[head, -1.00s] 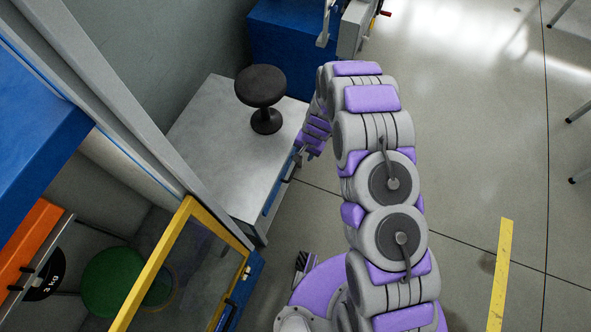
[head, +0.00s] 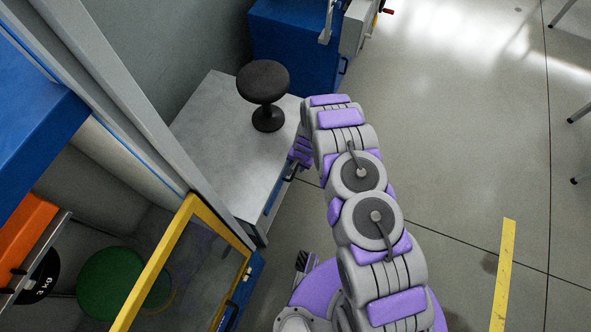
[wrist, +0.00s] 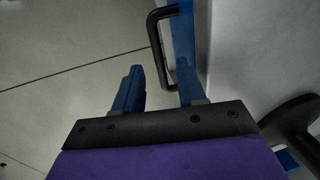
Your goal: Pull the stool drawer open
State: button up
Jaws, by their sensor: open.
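The drawer has a blue front (head: 272,196) on the side of a low grey cabinet; it looks shut. Its black handle (head: 291,176) is partly hidden by my arm in the head view. In the wrist view the handle (wrist: 156,40) is a dark bracket on the blue front, just ahead of my gripper. My gripper (wrist: 158,80) is open, its two blue fingers on either side of the handle's near end. The right finger overlaps that end; I cannot tell whether they touch. A black stool (head: 262,84) stands on the cabinet top (head: 225,130).
A blue cabinet (head: 290,45) stands behind. The floor (head: 470,150) to the right is largely clear, with a yellow stripe (head: 501,275).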

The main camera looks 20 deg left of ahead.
aim_at(296, 169)
jog(key=f, duration=0.3)
jog(key=shift+a, duration=0.35)
jog(key=shift+d+f+b, duration=0.1)
jog(key=shift+f+b, duration=0.3)
jog(key=shift+f, duration=0.35)
jog(key=shift+a, duration=0.25)
jog(key=shift+c, duration=1.4)
jog(key=shift+w+d, duration=0.1)
jog(key=shift+d, duration=0.1)
grip_shut()
jog(key=shift+a, duration=0.1)
